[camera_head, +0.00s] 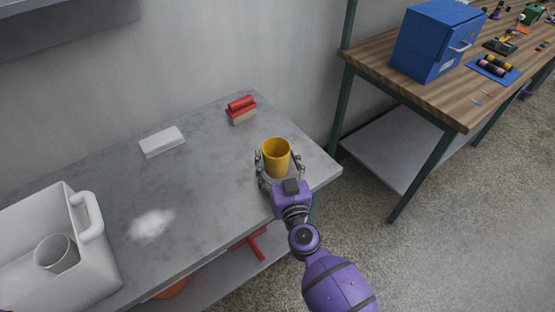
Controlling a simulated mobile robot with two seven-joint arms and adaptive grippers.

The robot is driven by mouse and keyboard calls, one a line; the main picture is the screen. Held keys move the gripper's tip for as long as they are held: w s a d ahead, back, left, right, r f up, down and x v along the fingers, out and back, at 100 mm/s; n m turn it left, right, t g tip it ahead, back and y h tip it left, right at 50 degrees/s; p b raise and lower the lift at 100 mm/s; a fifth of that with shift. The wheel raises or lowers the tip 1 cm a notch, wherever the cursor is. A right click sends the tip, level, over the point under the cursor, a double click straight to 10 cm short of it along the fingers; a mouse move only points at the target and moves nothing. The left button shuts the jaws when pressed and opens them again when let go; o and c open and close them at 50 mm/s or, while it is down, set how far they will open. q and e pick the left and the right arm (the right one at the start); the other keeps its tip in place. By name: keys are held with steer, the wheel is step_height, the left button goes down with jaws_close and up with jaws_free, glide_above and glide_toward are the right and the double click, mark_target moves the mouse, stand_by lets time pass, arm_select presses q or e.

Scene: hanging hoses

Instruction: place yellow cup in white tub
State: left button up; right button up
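A yellow cup (276,158) stands upright at the right end of the grey table. My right gripper (278,164) comes from the front, with its fingers on both sides of the cup. I cannot tell whether the fingers press on the cup or whether its hidden base touches the table. A white tub (97,266) with a looped handle is at the left front of the table, partly cut off by the picture edge. A pale cup (56,254) is inside it. My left gripper is not in view.
On the grey table (205,185) are a white block (162,142), a red-topped brush-like item (241,109) and a white powdery patch (150,223). The middle is mostly clear. A wooden bench with a blue box (432,42) stands at the right, beyond a gap.

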mark_target(281, 170)
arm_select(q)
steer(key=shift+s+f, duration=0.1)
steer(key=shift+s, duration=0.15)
